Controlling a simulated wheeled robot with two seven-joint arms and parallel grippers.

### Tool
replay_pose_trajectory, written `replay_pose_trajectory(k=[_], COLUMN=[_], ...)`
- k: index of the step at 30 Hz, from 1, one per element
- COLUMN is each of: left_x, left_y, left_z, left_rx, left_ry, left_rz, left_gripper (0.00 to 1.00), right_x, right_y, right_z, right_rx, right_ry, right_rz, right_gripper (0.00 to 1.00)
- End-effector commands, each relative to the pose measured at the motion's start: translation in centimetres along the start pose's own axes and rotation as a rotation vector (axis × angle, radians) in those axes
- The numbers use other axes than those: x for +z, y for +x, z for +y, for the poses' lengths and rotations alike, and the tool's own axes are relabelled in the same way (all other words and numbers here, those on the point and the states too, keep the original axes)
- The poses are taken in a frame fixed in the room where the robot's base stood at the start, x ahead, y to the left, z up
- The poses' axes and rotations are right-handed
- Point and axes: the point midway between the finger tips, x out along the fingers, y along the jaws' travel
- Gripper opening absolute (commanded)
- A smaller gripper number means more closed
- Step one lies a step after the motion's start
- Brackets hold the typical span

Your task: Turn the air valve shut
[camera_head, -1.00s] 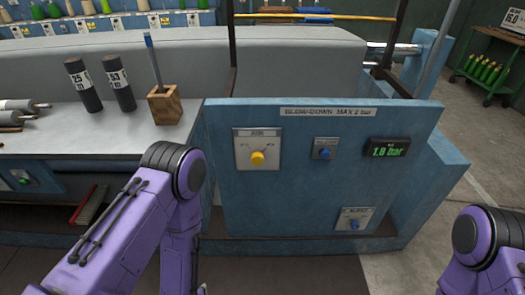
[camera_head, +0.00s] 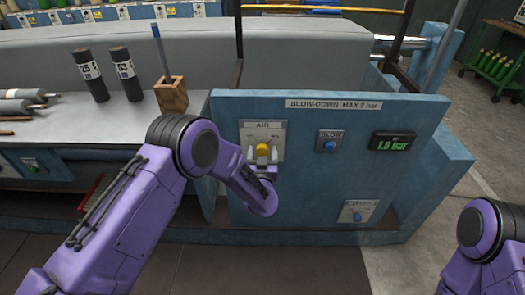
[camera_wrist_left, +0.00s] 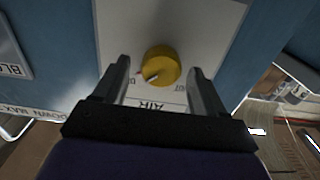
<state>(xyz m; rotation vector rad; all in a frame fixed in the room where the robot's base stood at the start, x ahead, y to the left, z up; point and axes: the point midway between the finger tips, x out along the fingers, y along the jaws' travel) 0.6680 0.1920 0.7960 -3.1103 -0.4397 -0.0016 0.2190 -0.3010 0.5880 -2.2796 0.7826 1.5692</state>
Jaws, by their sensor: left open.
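The air valve is a round yellow knob (camera_head: 262,148) on a pale plate marked AIR (camera_head: 250,130), on the blue panel. My left gripper (camera_head: 262,154) is in front of it, with one finger on each side of the knob. The left wrist view shows the yellow knob (camera_wrist_left: 161,66) with a white pointer mark, between the two open fingers of the left gripper (camera_wrist_left: 160,80). A gap shows on both sides, so the fingers appear apart from the knob. My right arm shows at the lower right; its gripper is out of view.
The blue panel (camera_head: 300,190) also holds a blue BLOW button (camera_head: 329,146), a display (camera_head: 393,142) reading 1.8 bar and a lower blue button (camera_head: 357,217). A wooden block (camera_head: 171,96) and two black cylinders (camera_head: 124,75) stand on the grey bench at left.

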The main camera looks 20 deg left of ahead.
Motion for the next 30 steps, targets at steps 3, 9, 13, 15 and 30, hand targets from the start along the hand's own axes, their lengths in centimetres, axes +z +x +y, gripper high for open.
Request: replay_pose_trajectory(k=[3, 9, 13, 15, 30], left_x=[0.01, 0.03, 0.03, 0.04, 0.24], left_y=[0.53, 0.54, 0.53, 0.52, 0.48], left_z=[-0.06, -0.04, -0.04, -0.04, -0.06], left_rx=[0.000, 0.000, 0.000, 0.000, 0.000], left_ry=[0.000, 0.000, 0.000, 0.000, -0.131], left_rz=[-0.001, -0.001, -0.001, -0.001, -0.002], left_gripper=[0.71, 0.71, 0.29, 0.15, 0.15], right_x=[-0.02, -0.02, -0.02, -0.02, 0.26], right_y=[-0.04, -0.03, -0.03, -0.03, 0.65], right_z=[0.01, 0.00, 0.00, 0.00, -0.06], right_rx=[0.000, 0.000, 0.000, 0.000, 0.000], right_ry=[0.000, 0.000, 0.000, 0.000, 0.000], right_rz=[0.000, 0.000, 0.000, 0.000, 0.000], right_gripper=[0.43, 0.43, 0.43, 0.43, 0.43])
